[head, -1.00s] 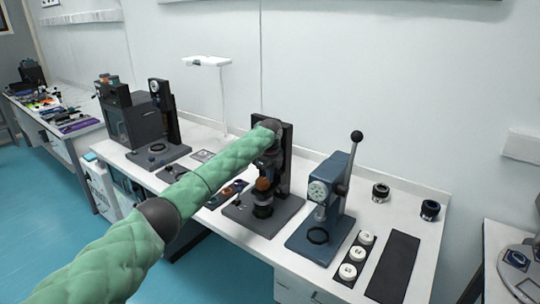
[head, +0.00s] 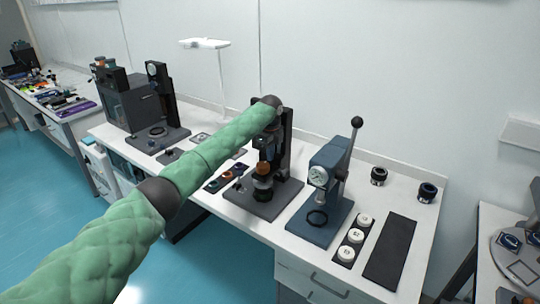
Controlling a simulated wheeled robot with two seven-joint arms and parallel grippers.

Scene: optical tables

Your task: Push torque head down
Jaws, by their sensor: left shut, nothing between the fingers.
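A dark stand with a tall column (head: 286,135) and a flat base (head: 285,195) stands in the middle of the white table. A round part with an orange-brown band (head: 262,168) sits low at its front. My left arm comes in from the left and ends at the top of this stand. My left gripper (head: 267,152) hangs down in front of the column, just above the banded part. It is shut and holds nothing. It is small and dark against the stand, so I cannot tell whether it touches the torque head. My right gripper is not in view.
A blue lever press (head: 325,185) stands close on the right. White round parts (head: 347,253) lie on a dark strip beside a black mat (head: 391,250). Two dark rings (head: 378,176) are behind. A grey machine (head: 132,102) and another stand (head: 160,100) are at left.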

